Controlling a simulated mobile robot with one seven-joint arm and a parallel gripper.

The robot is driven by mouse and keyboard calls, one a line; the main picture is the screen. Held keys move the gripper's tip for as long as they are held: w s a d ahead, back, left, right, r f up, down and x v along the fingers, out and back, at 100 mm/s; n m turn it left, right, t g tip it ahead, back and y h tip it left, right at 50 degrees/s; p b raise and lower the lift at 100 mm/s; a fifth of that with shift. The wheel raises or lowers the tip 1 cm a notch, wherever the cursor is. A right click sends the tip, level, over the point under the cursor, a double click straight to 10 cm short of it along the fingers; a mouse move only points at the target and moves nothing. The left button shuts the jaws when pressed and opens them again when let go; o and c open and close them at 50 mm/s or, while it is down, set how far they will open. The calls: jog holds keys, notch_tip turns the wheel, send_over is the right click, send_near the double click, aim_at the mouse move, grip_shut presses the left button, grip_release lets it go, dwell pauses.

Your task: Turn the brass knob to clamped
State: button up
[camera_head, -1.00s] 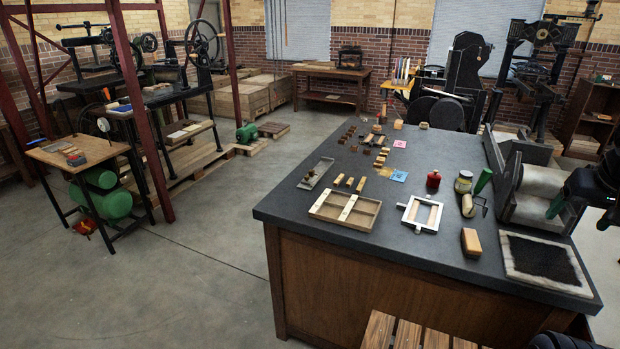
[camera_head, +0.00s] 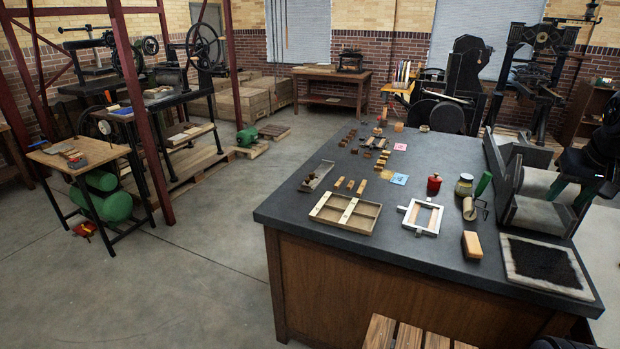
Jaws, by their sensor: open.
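I cannot make out the brass knob in the head view; it is too small or hidden. A grey proof press (camera_head: 508,165) with a pale roller stands at the right end of the dark worktable. My gripper (camera_head: 569,197), with green fingers on a black arm, is at the right edge of the picture. It appears in front of or over the press's right part. Its fingers are spread and I see nothing between them. The arm and fingers hide part of the press. I cannot tell whether the gripper touches it.
The worktable (camera_head: 330,245) carries a divided wooden tray (camera_head: 376,223), a white frame (camera_head: 404,210), a red container (camera_head: 434,184), a jar (camera_head: 464,184), a wooden block (camera_head: 472,245) and a black inking pad (camera_head: 543,263). A slatted wooden seat (camera_head: 408,337) stands in front. Open floor lies to the left.

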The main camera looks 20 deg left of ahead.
jog(key=w+a+r+n+y, duration=0.2)
jog(key=w+a+r+n, duration=0.1)
jog(key=w+a, duration=1.85)
jog(key=n+g, duration=0.1)
jog(key=n, duration=0.4)
send_over(307, 179)
jog(key=s+d, duration=0.3)
jog(key=d, duration=0.1)
notch_tip(307, 179, down, 22)
jog(key=shift+y, duration=0.3)
jog(key=x, duration=1)
jog(key=shift+s+a+f, duration=0.2)
jog(key=shift+a+f, duration=0.1)
grip_shut()
